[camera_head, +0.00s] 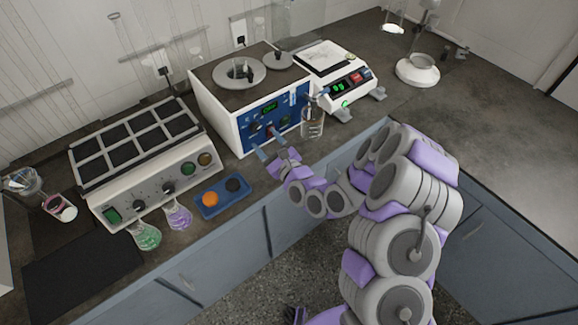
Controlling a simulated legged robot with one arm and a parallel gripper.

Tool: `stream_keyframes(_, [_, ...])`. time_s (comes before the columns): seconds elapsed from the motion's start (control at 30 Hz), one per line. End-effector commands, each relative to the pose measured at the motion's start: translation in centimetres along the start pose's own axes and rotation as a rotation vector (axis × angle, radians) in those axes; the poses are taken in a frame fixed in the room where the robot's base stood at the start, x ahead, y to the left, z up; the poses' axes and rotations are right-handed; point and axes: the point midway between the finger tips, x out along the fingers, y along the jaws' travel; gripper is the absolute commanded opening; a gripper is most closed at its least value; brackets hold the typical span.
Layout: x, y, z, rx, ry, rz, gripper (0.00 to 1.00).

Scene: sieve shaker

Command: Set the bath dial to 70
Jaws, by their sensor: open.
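The bath (222,111) is a white box with a dark top and a blue front panel (291,112), standing at the back middle of the bench. A small green display (269,107) is lit on the panel; its digits are too small to read. A dark knob-like shape (255,128) shows low on the panel's left part. I cannot read its setting or any scale. My gripper (267,149) is open, its two blue-grey fingers spread toward the lower part of the panel. Nothing shows between them. I cannot tell whether a finger touches the panel.
A multi-plate heater (150,177) stands left, with flasks of green (147,237) and purple (178,217) liquid before it. A blue tray (222,207) lies left of my gripper.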

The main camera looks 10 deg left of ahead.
Motion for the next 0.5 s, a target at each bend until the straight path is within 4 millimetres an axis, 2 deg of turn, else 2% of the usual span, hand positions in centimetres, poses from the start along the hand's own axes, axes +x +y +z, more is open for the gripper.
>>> stream_keyframes(0.3, [-5.0,0.0,-0.1,0.003,0.007,0.001,0.63])
stream_keyframes(0.5, [-7.4,-0.1,0.1,0.002,0.008,0.002,0.63])
